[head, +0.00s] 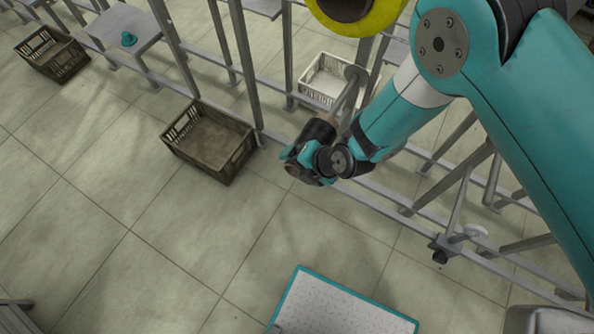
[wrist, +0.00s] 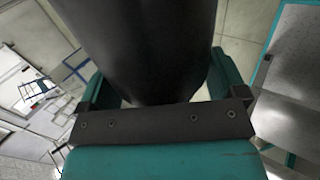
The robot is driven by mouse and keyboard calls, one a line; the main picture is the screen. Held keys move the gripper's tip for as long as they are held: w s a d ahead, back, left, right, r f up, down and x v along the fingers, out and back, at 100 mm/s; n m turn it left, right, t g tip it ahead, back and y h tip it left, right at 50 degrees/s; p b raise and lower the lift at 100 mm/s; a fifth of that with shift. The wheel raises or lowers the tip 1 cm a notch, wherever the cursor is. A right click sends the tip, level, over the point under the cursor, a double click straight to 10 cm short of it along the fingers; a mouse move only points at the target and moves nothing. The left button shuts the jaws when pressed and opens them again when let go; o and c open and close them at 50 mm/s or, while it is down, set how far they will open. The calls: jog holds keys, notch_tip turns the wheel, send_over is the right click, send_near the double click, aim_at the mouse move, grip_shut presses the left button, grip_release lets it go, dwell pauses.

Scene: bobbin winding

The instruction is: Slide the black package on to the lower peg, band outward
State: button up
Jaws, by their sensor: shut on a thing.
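The black package (head: 320,130) is a dark cylinder between the fingers of my gripper (head: 303,165), which is shut on it. In the wrist view the black package (wrist: 140,45) fills the space between the two teal fingers of my gripper (wrist: 155,85). A grey peg (head: 347,92) with a round disc runs down towards the package in the head view. I cannot tell whether the package is around the peg or only in line with it. No band can be made out on the package. A yellow package (head: 372,22) is at the top, partly cut off.
A brown crate (head: 240,158) stands on the floor left of my gripper, and a white crate (head: 310,92) behind the rack (head: 246,75). Another crate (head: 72,62) is far left. A teal-edged speckled surface (head: 345,310) is at the bottom.

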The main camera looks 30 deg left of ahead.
aim_at(323, 139)
jog(key=shift+w+b, duration=0.35)
jog(key=shift+w, duration=0.65)
jog(key=shift+w+d+f+b, duration=0.15)
jog(key=shift+w+b, duration=0.6)
jog(key=shift+w, duration=0.5)
jog(key=shift+w+d+r+b, duration=0.1)
jog(key=shift+w+b, duration=0.65)
jog(key=shift+w, duration=0.95)
jog(key=shift+w, duration=0.1)
